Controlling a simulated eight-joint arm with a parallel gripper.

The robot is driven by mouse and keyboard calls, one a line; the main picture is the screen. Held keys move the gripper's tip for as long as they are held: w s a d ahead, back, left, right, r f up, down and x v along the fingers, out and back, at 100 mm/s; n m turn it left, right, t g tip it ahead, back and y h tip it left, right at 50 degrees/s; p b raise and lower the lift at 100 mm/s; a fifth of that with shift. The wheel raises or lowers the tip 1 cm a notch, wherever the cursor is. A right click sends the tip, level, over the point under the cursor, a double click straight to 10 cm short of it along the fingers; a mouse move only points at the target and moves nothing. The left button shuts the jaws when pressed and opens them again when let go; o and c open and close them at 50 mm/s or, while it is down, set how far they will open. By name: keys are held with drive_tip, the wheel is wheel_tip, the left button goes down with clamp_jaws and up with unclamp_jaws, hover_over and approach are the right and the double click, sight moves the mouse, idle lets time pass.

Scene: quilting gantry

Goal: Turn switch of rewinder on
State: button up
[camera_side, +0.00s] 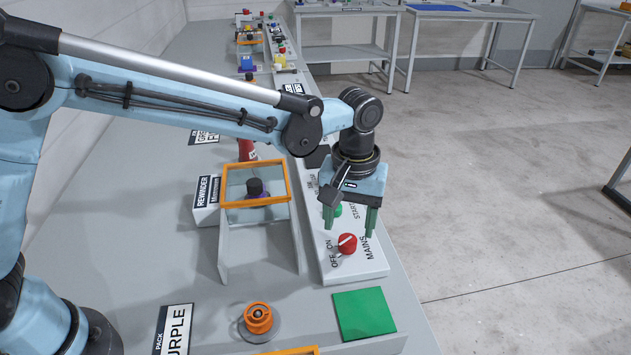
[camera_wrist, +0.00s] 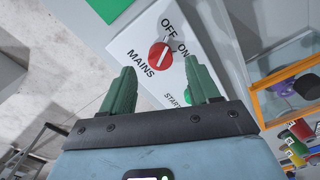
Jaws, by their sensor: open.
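A red round knob (camera_side: 347,243) with a white line sits on a light grey control panel (camera_side: 352,272), beside the words OFF, ON and MAINS. It also shows in the wrist view (camera_wrist: 160,56), where its white line slants up toward OFF. A REWINDER sign (camera_side: 206,193) stands to the left of the panel. My gripper (camera_side: 350,228) is open and empty, pointing down above the panel near the knob. In the wrist view its green fingers (camera_wrist: 160,72) stand apart, with the knob showing between and beyond their tips. A green button (camera_side: 338,210) near START is partly hidden behind a finger.
An orange-framed clear box (camera_side: 254,205) with a dark knob inside stands left of the panel. A green square (camera_side: 364,313) and an orange round part (camera_side: 258,317) lie nearer the camera. Open floor (camera_side: 500,210) lies to the right.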

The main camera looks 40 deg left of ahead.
sight(347, 239)
drive_tip(key=shift+f, duration=2.45)
drive_tip(key=c, duration=1)
drive_tip(key=shift+c, duration=0.2)
drive_tip(key=shift+m, duration=0.3)
drive_tip(key=m, duration=0.5)
drive_tip(key=shift+a, duration=0.1)
drive_tip(key=m, duration=0.6)
drive_tip(key=shift+m, duration=0.3)
